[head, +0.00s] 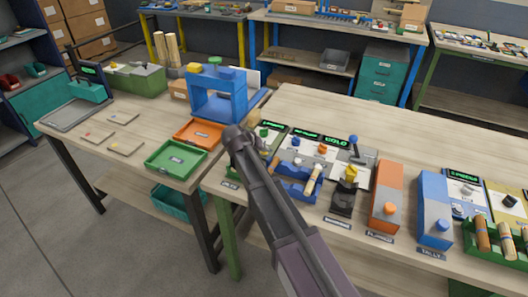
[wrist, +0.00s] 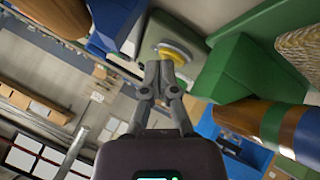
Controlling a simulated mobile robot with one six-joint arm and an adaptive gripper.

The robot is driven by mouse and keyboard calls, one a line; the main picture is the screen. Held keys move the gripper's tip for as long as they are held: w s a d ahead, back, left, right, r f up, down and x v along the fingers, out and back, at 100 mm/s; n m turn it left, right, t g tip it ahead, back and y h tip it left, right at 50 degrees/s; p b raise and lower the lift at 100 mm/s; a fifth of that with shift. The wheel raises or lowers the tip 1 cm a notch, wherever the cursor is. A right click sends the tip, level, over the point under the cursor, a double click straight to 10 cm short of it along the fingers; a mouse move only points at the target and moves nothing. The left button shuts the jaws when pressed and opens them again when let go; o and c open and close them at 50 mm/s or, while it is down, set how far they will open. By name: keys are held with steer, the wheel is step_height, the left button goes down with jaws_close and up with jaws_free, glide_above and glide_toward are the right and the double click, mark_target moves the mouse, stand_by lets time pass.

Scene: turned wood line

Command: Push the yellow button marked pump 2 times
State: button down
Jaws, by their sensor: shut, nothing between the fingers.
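In the wrist view, a round yellow button (wrist: 176,51) sits on a grey-green housing (wrist: 160,30). My gripper (wrist: 160,72) is shut and empty, with its fingertips close to the button; I cannot tell whether they touch it. In the head view, my gripper (head: 238,138) reaches over the left end of the bench and hides part of what is behind it. I cannot read a pump marking in either view. Another yellow knob (head: 351,172) stands further right in the head view.
A blue frame (head: 222,95), an orange tray (head: 199,131) and a green tray (head: 175,159) lie to the left. A blue rack (head: 297,185), an orange-topped box (head: 386,190) and a blue box (head: 434,215) stand to the right. The rear of the bench (head: 400,130) is clear.

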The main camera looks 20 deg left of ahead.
steer(key=shift+r, duration=0.1)
steer(key=shift+r+p, duration=0.7)
steer(key=shift+p, duration=0.15)
steer(key=shift+r+p, duration=2.5)
steer(key=shift+r, duration=0.1)
